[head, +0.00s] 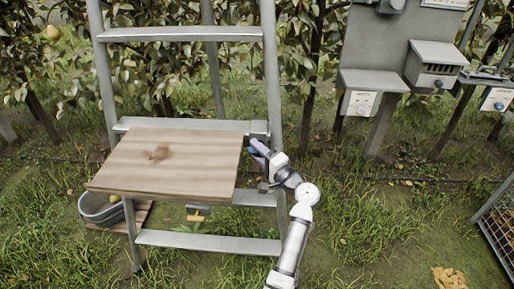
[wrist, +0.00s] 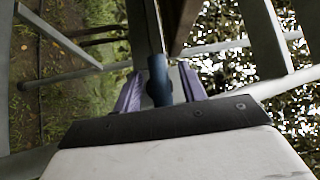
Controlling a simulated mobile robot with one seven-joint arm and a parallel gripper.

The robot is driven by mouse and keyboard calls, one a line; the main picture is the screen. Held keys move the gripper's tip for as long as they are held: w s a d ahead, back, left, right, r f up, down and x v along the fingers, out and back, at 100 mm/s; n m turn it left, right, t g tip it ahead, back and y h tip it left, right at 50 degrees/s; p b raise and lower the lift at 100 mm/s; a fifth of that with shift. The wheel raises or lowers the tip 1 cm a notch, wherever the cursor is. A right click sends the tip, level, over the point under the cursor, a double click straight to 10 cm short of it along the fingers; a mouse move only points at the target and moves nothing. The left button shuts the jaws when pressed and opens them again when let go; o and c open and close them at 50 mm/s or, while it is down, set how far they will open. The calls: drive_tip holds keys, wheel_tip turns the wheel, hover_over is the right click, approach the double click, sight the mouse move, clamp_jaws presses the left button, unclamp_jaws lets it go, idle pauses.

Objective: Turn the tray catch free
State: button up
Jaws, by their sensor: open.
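The wooden tray (head: 205,165) lies flat on the grey stepladder (head: 272,75). A dark fitting at the tray's right edge is mostly hidden by my gripper (head: 258,152) in the head view. In the wrist view a dark blue knob-like part (wrist: 158,80), which looks like the catch, stands between the two purple fingers of my gripper (wrist: 160,92). The fingers are apart, one on each side of it; I cannot tell whether either touches it. A dark bar runs up from the blue part.
A ladder rail is close beside my gripper. A grey tub (head: 98,211) stands low at left. Grey panels and boxes (head: 436,62) stand at the back right, a wire crate (head: 500,225) at right. Grass between is mostly clear.

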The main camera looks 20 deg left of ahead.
drive_tip(key=shift+w+a, duration=0.1)
drive_tip(key=shift+a, duration=0.1)
clamp_jaws()
